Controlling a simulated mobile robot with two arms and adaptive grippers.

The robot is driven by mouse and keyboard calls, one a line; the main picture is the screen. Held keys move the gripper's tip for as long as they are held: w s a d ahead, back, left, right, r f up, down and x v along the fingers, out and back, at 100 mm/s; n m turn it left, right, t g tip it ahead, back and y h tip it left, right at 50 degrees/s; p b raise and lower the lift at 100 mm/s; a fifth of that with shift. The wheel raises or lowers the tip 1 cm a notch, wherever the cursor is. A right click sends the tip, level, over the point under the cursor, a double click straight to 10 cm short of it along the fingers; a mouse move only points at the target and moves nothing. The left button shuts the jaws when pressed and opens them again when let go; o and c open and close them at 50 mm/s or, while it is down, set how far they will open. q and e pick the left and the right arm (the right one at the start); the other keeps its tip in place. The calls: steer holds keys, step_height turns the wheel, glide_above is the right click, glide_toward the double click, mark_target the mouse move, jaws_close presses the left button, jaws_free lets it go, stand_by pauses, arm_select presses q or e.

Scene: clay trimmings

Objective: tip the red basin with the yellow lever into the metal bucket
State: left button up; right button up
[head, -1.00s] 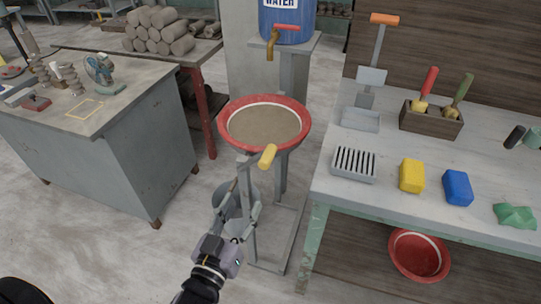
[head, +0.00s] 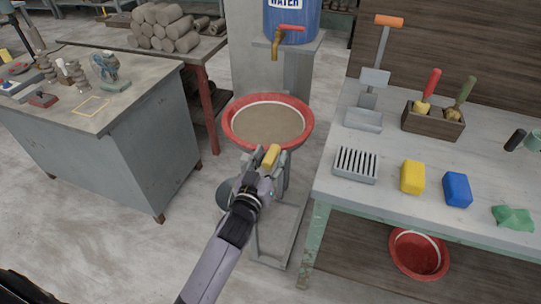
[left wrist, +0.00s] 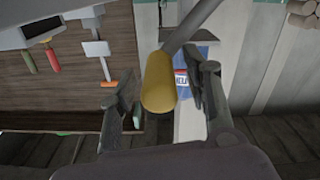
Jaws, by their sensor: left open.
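The red basin (head: 309,129), holding greyish-brown contents, sits level on a grey metal stand (head: 287,236) in the head view. Its yellow lever (head: 271,157) sticks out from the basin's near side. My left gripper (head: 262,160) is open, with its fingers at the lever. In the left wrist view the yellow lever (left wrist: 159,84) lies between the two open fingers (left wrist: 163,100), with a gap visible on its left side. The metal bucket (head: 223,193) stands low by the stand, mostly hidden behind my left gripper and arm. My right gripper is not in view.
A workbench (head: 330,206) on the right bears a slotted tray, yellow and blue blocks and tools. Another red basin (head: 419,254) lies beneath it. A grey cabinet (head: 125,150) stands left. The blue water barrel (head: 291,22) with its tap is behind the basin.

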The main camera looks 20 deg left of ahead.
arm_select(q)
steer(key=shift+w, duration=0.25)
steer(key=shift+c, duration=0.6)
jaws_close()
